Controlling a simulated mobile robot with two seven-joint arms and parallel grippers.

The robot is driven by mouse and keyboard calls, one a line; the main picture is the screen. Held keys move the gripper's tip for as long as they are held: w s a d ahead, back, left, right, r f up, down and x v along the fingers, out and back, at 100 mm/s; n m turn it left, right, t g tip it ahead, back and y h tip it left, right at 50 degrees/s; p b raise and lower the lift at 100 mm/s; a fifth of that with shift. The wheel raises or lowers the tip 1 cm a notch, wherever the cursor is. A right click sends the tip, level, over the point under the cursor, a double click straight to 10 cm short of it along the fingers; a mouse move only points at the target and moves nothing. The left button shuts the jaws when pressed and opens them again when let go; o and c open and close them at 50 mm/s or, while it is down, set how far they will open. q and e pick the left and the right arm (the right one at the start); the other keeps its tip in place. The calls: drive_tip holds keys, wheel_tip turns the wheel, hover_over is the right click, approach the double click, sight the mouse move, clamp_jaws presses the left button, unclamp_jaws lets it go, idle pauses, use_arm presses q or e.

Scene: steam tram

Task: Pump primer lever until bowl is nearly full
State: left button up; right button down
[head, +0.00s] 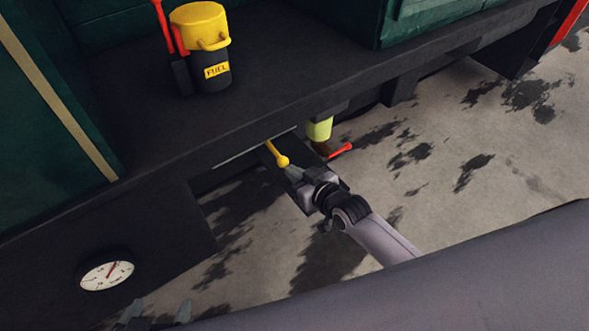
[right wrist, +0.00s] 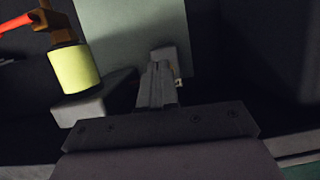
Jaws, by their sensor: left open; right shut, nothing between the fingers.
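A yellow lever with a round knob (head: 282,161) sticks out from under the dark deck edge in the head view. It is probably the primer lever. My right gripper (head: 291,172) is shut and empty, its tips close beside the knob; I cannot tell if they touch. In the right wrist view its fingers (right wrist: 158,85) are together before a pale grey panel. A yellow-green bowl (head: 320,129) hangs under the deck to the right and also shows in the right wrist view (right wrist: 75,70). My left gripper (head: 158,313) is open and empty at the bottom left.
A red handle (head: 340,150) sits by the bowl. A yellow and black fuel can (head: 203,50) stands on the dark deck (head: 120,100), beside a red lever (head: 168,28). A round white gauge (head: 107,275) is at lower left. The stained floor is open at right.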

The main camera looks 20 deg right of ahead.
use_arm(q)
drive_tip(key=shift+s+d+r+p, duration=0.1)
drive_tip(key=shift+s+r+p, duration=0.4)
drive_tip(key=shift+r, duration=0.1)
use_arm(e)
drive_tip(key=f+v, duration=0.1)
drive_tip(key=v, duration=0.9)
drive_tip(key=shift+s+d, duration=0.15)
drive_tip(key=shift+s, duration=0.3)
